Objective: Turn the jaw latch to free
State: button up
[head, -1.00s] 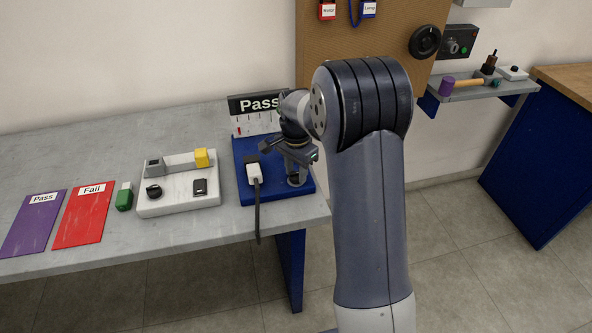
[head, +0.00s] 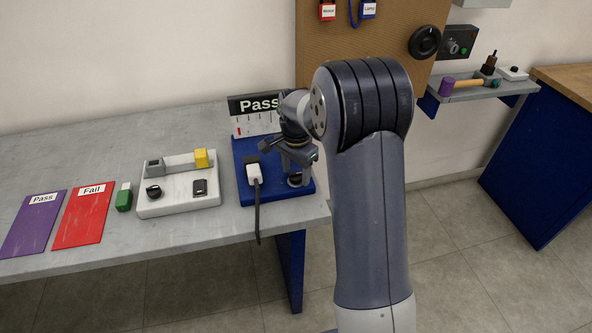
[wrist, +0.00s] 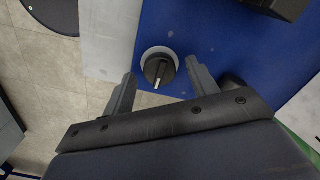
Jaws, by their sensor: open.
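A black rotary knob with a pale pointer line (wrist: 158,70) sits on a round light mount on the blue stand (wrist: 205,40); I take it to be the jaw latch, though no label on it can be read. In the head view the knob (head: 295,180) shows near the front right of the blue stand (head: 262,190). My gripper (head: 288,153) is above it, pointing down. In the wrist view my gripper (wrist: 161,68) is open, with one finger on each side of the knob and a gap to each. Contact is not visible.
A white-and-black plug with a cable (head: 254,175) lies on the stand's left, close to my gripper. A "Pass" display (head: 255,106) stands behind. A white fixture (head: 180,205) with another black knob is further left. The bench's right edge is near.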

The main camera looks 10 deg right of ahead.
aim_at(296, 173)
notch_tip(296, 173, up, 11)
jog(key=shift+f+b, duration=0.15)
jog(key=shift+b, duration=0.3)
jog(key=shift+f, duration=0.1)
notch_tip(296, 173, down, 11)
jog(key=shift+r+p, duration=0.1)
jog(key=shift+p, duration=0.4)
jog(key=shift+r, duration=0.1)
